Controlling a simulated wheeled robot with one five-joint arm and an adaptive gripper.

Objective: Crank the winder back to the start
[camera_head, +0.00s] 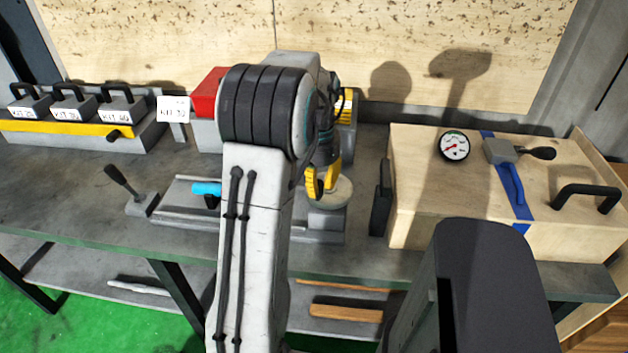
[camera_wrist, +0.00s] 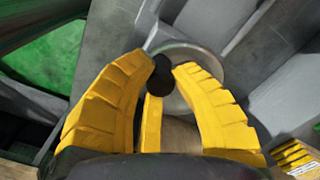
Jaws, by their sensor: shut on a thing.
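The winder is a pale round wheel (camera_head: 338,193) on the front of the grinder, with its rim (camera_wrist: 198,53) also showing in the wrist view. Its black crank knob (camera_wrist: 158,82) stands between my yellow fingers in the wrist view. My gripper (camera_head: 320,184) points down over the wheel and is shut on this knob; the fingers also show in the wrist view (camera_wrist: 163,72). In the head view the fingers hide the knob, and my arm hides part of the grinder's grey bed (camera_head: 180,213). I see no mark that tells the wheel's angle.
A wooden box (camera_head: 415,215) with a gauge (camera_head: 453,146), a blue strap and a black handle stands right of the winder. A black-knobbed lever (camera_head: 120,181) and a cyan part (camera_head: 206,188) are left. Handled kit blocks (camera_head: 75,108) stand at the back left.

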